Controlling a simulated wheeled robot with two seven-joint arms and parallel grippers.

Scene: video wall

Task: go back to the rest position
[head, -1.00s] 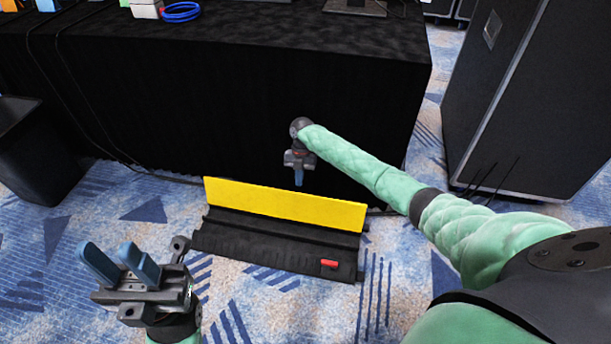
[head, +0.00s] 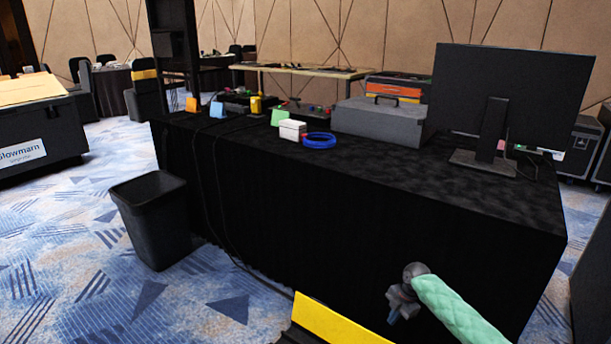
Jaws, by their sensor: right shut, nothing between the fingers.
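My right gripper (head: 394,316) is at the lower right of the head view, at the end of my green-sleeved arm. It points down in front of the black cloth of the table (head: 330,230). Its blue fingertips are together with nothing between them. It is below the tabletop and above the raised yellow lid of the cable ramp (head: 333,324), which shows only in part at the bottom edge. My left gripper is not in view.
A black bin (head: 153,220) stands left of the table, with cables hanging beside it. The tabletop holds a monitor (head: 497,100), a grey case (head: 380,121), a blue cable coil (head: 319,140) and a white box (head: 292,130). Carpet (head: 80,250) is clear at left.

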